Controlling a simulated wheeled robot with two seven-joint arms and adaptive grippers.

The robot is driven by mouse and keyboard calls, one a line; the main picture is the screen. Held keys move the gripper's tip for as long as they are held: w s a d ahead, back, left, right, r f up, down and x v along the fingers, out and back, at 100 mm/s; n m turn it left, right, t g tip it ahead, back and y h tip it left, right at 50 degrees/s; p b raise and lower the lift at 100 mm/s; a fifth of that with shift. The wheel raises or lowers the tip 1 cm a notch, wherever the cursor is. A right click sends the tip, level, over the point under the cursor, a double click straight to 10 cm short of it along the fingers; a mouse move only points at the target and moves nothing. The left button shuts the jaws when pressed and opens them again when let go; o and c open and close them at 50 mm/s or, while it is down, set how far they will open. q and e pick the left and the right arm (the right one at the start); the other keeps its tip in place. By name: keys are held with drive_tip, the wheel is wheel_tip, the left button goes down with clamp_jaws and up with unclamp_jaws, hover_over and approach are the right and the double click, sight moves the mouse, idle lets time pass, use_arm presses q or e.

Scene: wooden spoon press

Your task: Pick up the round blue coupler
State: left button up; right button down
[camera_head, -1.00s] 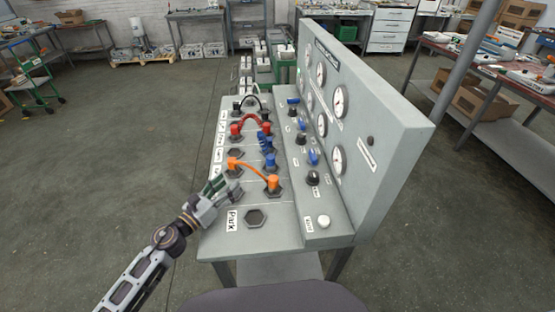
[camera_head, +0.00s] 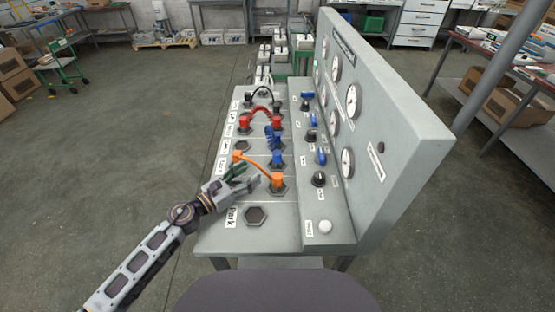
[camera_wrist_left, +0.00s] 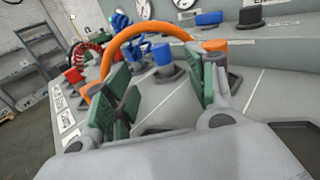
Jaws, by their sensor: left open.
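A blue coupler (camera_head: 277,158) stands upright in a socket on the grey bench, just behind the near orange coupler (camera_head: 277,180). It shows in the left wrist view (camera_wrist_left: 162,54) beneath the orange hose arc (camera_wrist_left: 150,27). A coiled blue hose (camera_head: 272,139) is just behind it in the head view. I cannot tell how far the coil is joined to it. My left gripper (camera_head: 245,178) is open and empty, above the bench by the orange hose, nearer the front than the blue coupler. Its green-padded fingers (camera_wrist_left: 165,92) stand apart in the wrist view. My right gripper is not in view.
Red couplers (camera_head: 245,122) with a red hose, and a black hose, stand farther back. An empty Park socket (camera_head: 257,215) is at the front. A gauge panel (camera_head: 395,150) rises on the right, beside blue and black knobs. Open floor lies left.

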sight(275, 154)
use_arm(q)
drive_tip(key=shift+w+d, duration=0.1)
drive_tip(key=shift+p+x, duration=0.45)
drive_tip(key=shift+x, duration=3.6)
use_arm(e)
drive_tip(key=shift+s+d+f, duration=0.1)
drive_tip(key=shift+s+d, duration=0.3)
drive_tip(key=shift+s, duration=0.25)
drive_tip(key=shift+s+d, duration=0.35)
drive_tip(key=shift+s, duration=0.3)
use_arm(q)
drive_tip(key=shift+w+d, duration=0.1)
drive_tip(key=shift+p+x, duration=0.35)
drive_tip(key=shift+x, duration=1.8)
drive_tip(key=shift+w+d+f, duration=0.1)
drive_tip(key=shift+w+d, duration=0.15)
drive_tip(key=shift+d, duration=0.1)
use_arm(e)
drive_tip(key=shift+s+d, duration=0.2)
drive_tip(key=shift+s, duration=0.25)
